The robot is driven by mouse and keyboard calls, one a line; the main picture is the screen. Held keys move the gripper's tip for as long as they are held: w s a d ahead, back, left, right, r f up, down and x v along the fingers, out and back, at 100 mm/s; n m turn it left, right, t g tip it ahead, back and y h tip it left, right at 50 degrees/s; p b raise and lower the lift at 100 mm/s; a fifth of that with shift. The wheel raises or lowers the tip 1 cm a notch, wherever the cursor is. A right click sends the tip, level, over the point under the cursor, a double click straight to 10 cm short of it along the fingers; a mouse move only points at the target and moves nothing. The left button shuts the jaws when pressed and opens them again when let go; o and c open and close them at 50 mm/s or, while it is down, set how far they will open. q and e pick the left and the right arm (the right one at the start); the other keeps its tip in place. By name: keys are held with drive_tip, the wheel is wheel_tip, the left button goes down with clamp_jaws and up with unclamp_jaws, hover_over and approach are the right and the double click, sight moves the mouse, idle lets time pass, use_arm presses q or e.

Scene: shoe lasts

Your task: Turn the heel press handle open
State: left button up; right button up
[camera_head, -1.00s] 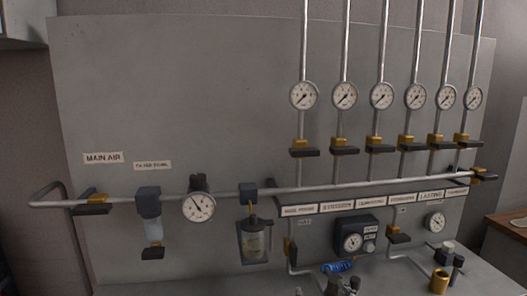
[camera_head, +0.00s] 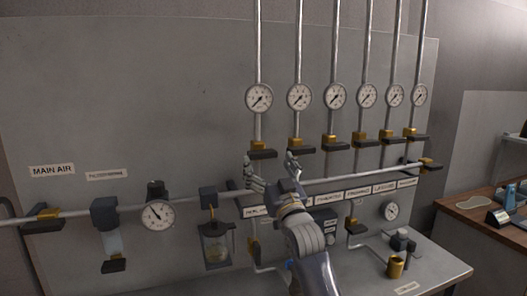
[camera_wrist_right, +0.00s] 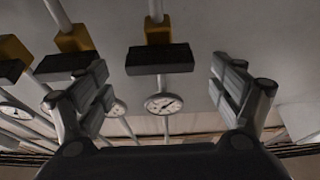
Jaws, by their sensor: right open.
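The heel press valve has a dark flat handle (camera_head: 263,154) below a brass body (camera_head: 257,146) on the leftmost vertical pipe, lying crosswise to the pipe. My right gripper (camera_head: 272,170) is open just below this handle, one finger towards each side. In the right wrist view the dark handle (camera_wrist_right: 160,59) and its brass body (camera_wrist_right: 157,31) show between the spread fingers (camera_wrist_right: 160,80), apparently not touched. The leftmost label (camera_head: 255,211) is partly hidden by my gripper. My left gripper is not in view.
Similar valves stand close to the right, the nearest handle (camera_head: 301,150) beside my right finger. A horizontal pipe (camera_head: 350,177) and label strip run below. A main air valve (camera_head: 42,218) is at left.

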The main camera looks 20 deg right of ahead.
sight(264, 156)
drive_tip(key=shift+p+x, duration=0.5)
drive_tip(key=shift+x, duration=1.4)
drive_tip(key=c, duration=1.1)
